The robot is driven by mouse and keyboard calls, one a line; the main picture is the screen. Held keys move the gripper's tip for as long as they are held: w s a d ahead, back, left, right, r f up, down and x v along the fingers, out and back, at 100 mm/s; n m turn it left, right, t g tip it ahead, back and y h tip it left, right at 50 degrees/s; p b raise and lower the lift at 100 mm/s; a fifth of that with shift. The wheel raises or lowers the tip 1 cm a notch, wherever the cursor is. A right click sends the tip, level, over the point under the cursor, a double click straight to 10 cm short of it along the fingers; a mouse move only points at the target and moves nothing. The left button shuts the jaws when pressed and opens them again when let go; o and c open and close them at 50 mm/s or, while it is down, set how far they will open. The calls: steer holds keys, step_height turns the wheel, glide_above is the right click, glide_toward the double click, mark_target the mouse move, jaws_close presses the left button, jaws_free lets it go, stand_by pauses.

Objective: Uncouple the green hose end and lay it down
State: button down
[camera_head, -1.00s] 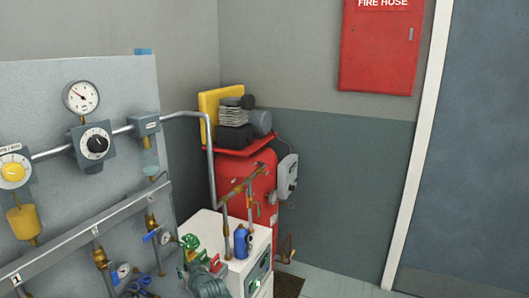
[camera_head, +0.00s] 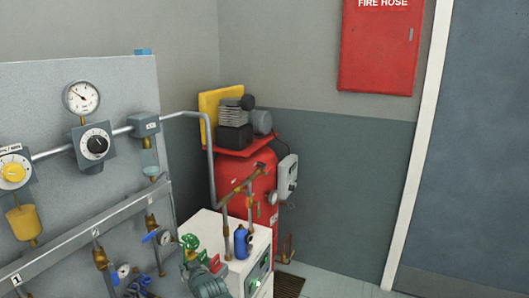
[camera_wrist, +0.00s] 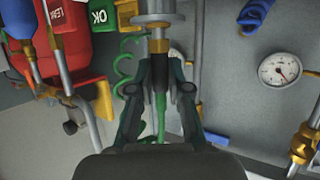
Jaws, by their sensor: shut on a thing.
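My gripper (camera_wrist: 159,70) is shut on the dark end sleeve of the green hose (camera_wrist: 161,122) in the wrist view. The dark sleeve (camera_wrist: 160,85) sits between the two fingers, with green hose running down from it. Directly above it is a brass fitting (camera_wrist: 159,47) under a grey metal cylinder (camera_wrist: 158,10). The sleeve and the fitting look in line and touching; I cannot tell whether they are locked together. Green coils (camera_wrist: 125,62) show left of the fingers.
A gauge (camera_wrist: 280,70) and brass valve (camera_wrist: 305,142) are on the panel at right in the wrist view. An OK tag (camera_wrist: 101,14) and red LEAK tag (camera_wrist: 60,18) are at upper left. The head view shows a blue bottle (camera_head: 241,242) and red tank (camera_head: 262,178).

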steer(key=shift+r, duration=0.65)
steer(key=shift+r+p, duration=0.85)
steer(key=shift+r, duration=0.8)
